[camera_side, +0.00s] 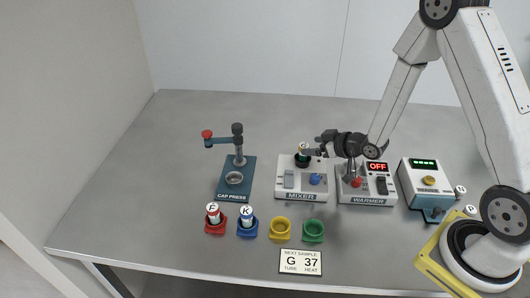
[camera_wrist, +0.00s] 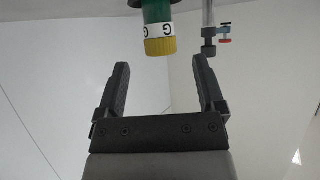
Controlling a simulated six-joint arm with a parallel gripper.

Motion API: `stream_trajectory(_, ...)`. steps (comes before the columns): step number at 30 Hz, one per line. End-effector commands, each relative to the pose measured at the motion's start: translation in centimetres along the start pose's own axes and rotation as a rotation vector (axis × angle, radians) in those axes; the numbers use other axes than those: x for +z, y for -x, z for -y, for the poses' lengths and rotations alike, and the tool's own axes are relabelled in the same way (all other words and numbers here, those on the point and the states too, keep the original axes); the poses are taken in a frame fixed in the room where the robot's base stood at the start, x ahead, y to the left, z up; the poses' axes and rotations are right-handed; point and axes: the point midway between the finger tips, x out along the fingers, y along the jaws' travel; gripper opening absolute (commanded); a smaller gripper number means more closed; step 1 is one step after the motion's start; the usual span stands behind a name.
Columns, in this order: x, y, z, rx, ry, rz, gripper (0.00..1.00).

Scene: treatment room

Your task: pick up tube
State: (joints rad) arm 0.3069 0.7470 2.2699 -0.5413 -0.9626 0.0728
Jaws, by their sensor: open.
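The tube labelled G (camera_wrist: 156,30) has a white label, a yellow cap and a green part by the label in the wrist view. In the side view the tube (camera_side: 303,148) stands upright in the mixer (camera_side: 292,190). My gripper (camera_side: 318,146) is open and level beside the tube, on its right. In the wrist view my gripper (camera_wrist: 160,65) has nothing between its fingers. The tube lies just beyond the fingertips, between their lines.
The cap press (camera_side: 232,178) stands left of the mixer. The warmer (camera_side: 368,192), showing OFF, is under my wrist. Tubes F (camera_side: 213,212) and K (camera_side: 247,215) stand in red and blue holders. Yellow (camera_side: 280,231) and green (camera_side: 313,232) holders look empty. A sign (camera_side: 301,262) reads G, 37.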

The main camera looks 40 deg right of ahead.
Motion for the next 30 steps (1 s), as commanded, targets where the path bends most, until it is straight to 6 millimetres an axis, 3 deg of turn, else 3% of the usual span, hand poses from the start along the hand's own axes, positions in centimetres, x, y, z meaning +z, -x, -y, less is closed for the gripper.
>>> stream_trajectory(12,0.1,-3.8,0.1,0.0,0.001,0.001,0.88)
stream_trajectory(28,0.1,-4.0,0.1,0.0,0.0,0.0,0.88)
stream_trajectory(29,0.1,-4.0,0.1,0.0,0.0,0.0,0.85)
stream_trajectory(30,0.1,-4.0,0.1,0.0,0.0,0.0,0.72)
